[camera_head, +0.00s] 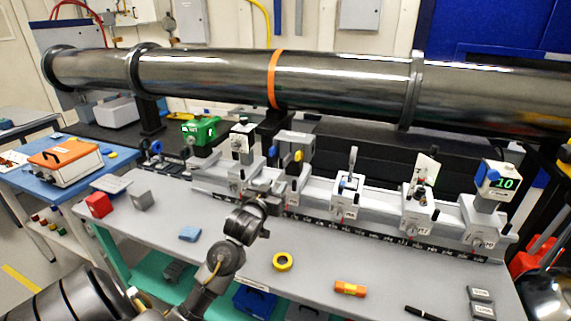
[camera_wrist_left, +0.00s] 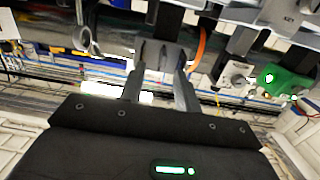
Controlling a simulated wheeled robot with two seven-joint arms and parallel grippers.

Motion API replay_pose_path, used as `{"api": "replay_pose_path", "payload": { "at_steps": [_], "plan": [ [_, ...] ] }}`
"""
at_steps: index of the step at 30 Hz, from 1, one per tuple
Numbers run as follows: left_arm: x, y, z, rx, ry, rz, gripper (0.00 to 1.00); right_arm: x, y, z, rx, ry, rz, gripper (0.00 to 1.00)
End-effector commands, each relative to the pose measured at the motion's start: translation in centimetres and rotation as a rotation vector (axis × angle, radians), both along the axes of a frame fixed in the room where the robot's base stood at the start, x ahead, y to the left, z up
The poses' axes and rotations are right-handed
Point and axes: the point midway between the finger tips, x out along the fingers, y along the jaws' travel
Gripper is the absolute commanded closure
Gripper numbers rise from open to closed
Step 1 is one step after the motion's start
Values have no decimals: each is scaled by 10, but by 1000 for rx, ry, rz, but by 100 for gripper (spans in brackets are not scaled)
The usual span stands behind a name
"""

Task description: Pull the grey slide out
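Several grey carriages stand along the scaled rail (camera_head: 385,235) on the bench. My left gripper (camera_head: 268,188) is low in front of a grey unit with blue and yellow knobs (camera_head: 294,146), beside its carriage. In the left wrist view, the two fingers of my left gripper (camera_wrist_left: 160,82) are apart, with a grey block (camera_wrist_left: 160,53) at their tips. I take this block for the grey slide, but cannot tell whether the fingers press on it. In the head view the arm and gripper hide this spot. My right gripper is not in view.
A long steel tube (camera_head: 340,82) runs above the rail. A green device (camera_head: 200,131) stands left of the gripper.

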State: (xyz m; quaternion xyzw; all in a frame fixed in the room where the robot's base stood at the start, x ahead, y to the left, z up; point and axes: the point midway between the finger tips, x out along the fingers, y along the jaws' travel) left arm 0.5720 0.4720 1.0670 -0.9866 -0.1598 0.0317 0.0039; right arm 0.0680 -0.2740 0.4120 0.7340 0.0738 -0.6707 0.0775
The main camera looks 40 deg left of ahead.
Motion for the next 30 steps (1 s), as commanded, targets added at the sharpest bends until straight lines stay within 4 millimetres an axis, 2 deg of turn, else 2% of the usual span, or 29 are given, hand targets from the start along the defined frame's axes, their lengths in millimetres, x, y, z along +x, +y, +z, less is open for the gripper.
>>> {"api": "replay_pose_path", "payload": {
  "at_steps": [1,3,11,24,30],
  "plan": [
    [4,7,11,1,-33,9,67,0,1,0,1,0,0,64],
    [7,12,19,2,-58,14,67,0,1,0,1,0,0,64],
    [17,17,22,3,-66,16,67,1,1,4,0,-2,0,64],
    [89,42,22,2,-63,16,67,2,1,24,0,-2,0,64],
    [106,47,21,2,-64,15,67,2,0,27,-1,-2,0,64]
  ]
}}
